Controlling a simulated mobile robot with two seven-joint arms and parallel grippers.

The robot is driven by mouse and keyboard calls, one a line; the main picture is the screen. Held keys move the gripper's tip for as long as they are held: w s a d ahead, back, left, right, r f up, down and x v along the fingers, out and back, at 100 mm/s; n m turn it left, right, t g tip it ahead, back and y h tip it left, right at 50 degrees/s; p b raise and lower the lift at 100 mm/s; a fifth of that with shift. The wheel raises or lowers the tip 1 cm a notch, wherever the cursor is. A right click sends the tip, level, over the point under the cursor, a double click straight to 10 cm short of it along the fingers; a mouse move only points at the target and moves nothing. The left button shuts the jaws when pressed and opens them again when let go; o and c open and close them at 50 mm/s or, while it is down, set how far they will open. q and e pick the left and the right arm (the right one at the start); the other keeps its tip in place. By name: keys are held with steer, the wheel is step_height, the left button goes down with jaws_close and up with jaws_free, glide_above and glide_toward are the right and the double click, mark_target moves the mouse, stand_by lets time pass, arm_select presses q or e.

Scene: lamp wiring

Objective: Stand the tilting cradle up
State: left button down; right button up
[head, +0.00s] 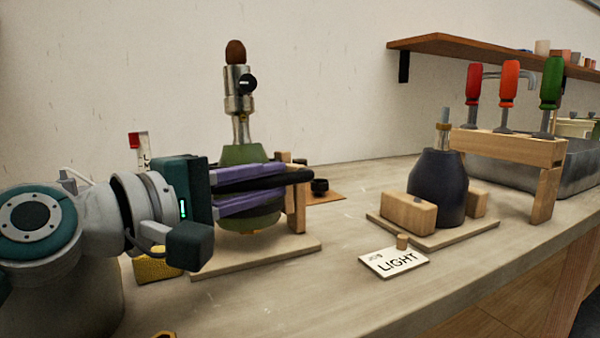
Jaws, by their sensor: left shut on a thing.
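The tilting cradle (300,205) stands on a pale wooden base board (290,246) at left centre, with wooden posts and a dark band around a green lamp body (245,153). The lamp stands about upright, with a metal socket (238,100) with a black knob and a brown tip on top. My left gripper (265,190) reaches in from the left. Its purple fingers lie across the front of the lamp body, shut on the cradle's dark band. The fingers hide the middle of the lamp and much of the cradle. My right gripper is out of view.
To the right, a dark bottle-shaped lamp body (438,187) stands between wooden blocks on a board, behind a LIGHT card (393,262). A wooden rack (508,146) holds three screwdrivers beside a metal tray (580,160). A yellow sponge-like block (155,267) lies below my wrist. The front middle counter is clear.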

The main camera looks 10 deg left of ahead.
arm_select(q)
steer(key=shift+s+f, duration=0.1)
steer(key=shift+f, duration=0.6)
steer(key=shift+d+f+b, duration=0.1)
steer(key=shift+f+b, duration=0.25)
steer(key=shift+b, duration=0.05)
steer(key=c, duration=0.8)
jaws_free()
steer(key=shift+r, duration=0.2)
steer(key=shift+r, duration=0.1)
step_height(320, 180, up, 9)
steer(key=p, duration=0.5)
step_height(320, 180, up, 11)
steer(key=p, duration=0.4)
